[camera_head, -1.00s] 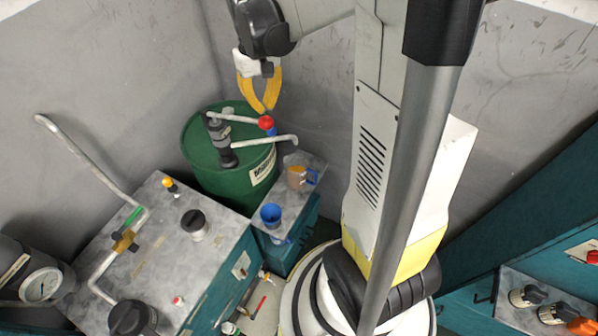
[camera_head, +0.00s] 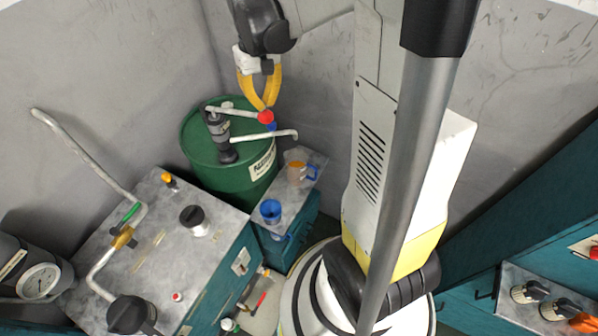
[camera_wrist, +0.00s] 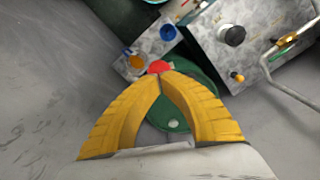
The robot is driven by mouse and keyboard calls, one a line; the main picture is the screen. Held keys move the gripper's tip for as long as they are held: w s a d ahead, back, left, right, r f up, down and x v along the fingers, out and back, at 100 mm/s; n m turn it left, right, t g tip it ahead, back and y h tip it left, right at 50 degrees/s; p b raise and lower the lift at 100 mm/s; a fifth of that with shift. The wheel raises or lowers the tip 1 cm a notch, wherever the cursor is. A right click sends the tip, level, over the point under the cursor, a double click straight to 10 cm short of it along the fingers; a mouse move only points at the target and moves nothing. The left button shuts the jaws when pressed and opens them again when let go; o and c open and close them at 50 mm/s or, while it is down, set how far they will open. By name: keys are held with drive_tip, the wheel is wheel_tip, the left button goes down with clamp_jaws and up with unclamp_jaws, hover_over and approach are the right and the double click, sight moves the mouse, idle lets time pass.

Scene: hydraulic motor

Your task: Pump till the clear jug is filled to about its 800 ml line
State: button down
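The green drum (camera_head: 205,150) carries a dark hand pump (camera_head: 222,140) with a pale lever ending in a red knob (camera_head: 265,117). The pump's spout (camera_head: 270,136) reaches right, over the clear jug (camera_head: 297,172). The jug has a blue handle and amber liquid inside; its lines and exact level are too small to read. My gripper (camera_head: 264,108) has its yellow fingertips together, right above the red knob. In the wrist view, the tips of my gripper (camera_wrist: 160,77) meet at the knob (camera_wrist: 160,67); whether they touch it is unclear.
A blue cup (camera_head: 270,211) stands near the jug on the small grey-topped cabinet (camera_head: 286,212). A larger bench (camera_head: 160,240) with caps, a gauge and a bent pipe (camera_head: 85,160) lies left. Walls close in behind the drum; my arm covers the middle right.

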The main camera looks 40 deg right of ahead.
wheel_tip(320, 180, down, 14)
drive_tip(key=b, duration=1)
drive_tip(key=shift+r+b, duration=0.15)
drive_tip(key=shift+b, duration=0.2)
drive_tip(key=shift+f+b, duration=0.6)
drive_tip(key=shift+f, duration=0.05)
wheel_tip(320, 180, up, 16)
drive_tip(key=p, duration=1.1)
drive_tip(key=shift+r+p, duration=0.15)
drive_tip(key=shift+p, duration=0.15)
wheel_tip(320, 180, up, 4)
drive_tip(key=p, duration=0.3)
drive_tip(key=shift+r, duration=0.1)
